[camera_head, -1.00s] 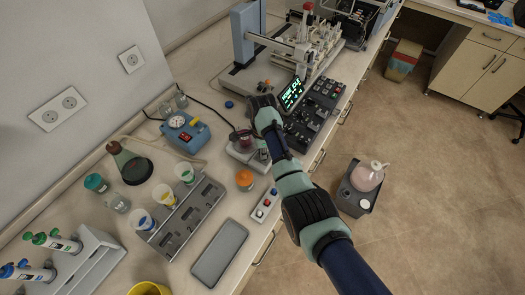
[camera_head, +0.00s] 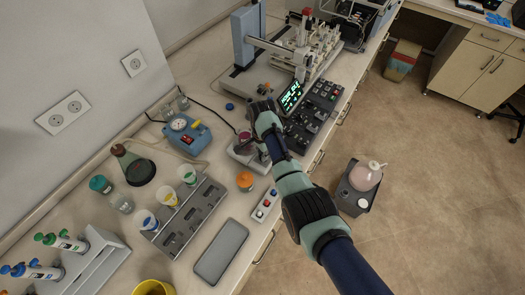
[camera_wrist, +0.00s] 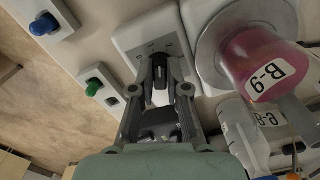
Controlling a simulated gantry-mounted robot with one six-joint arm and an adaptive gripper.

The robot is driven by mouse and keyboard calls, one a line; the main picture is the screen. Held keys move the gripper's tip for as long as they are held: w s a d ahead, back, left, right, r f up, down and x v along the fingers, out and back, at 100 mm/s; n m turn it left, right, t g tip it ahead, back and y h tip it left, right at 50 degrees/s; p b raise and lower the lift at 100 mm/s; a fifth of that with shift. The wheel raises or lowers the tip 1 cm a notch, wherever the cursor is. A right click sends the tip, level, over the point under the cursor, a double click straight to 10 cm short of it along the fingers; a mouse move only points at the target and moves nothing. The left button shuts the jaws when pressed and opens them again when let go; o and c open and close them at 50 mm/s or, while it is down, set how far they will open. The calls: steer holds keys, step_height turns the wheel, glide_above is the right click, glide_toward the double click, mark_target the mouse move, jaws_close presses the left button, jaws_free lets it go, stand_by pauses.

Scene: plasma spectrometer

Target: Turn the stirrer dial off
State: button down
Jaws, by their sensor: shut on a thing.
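The stirrer (camera_wrist: 139,38) is a pale box with a round metal plate. A beaker of pink liquid (camera_wrist: 252,62) labelled B-9 stands on the plate. The black stirrer dial (camera_wrist: 160,68) is on the box's front part, beside the plate. My gripper (camera_wrist: 161,86) is shut on the dial, with one finger on each side of it. In the head view the stirrer (camera_head: 238,153) is partly hidden by my arm, and the dial and fingertips cannot be made out there. The dial's setting cannot be read.
An orange-capped jar (camera_head: 245,181) and a small button box (camera_head: 265,206) stand near the front edge. A black control panel (camera_head: 313,113) with a lit screen (camera_head: 291,97) lies to the right of my arm. A blue device with a gauge (camera_head: 187,132) stands behind left.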

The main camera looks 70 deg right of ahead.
steer(key=n+p, duration=0.2)
steer(key=n, duration=0.4)
steer(key=shift+s+r, duration=0.15)
steer(key=n, duration=0.7)
steer(key=shift+s+p, duration=0.1)
steer(key=shift+p, duration=0.25)
steer(key=c, duration=1.2)
jaws_free()
steer(key=shift+o, duration=0.2)
step_height(320, 180, up, 12)
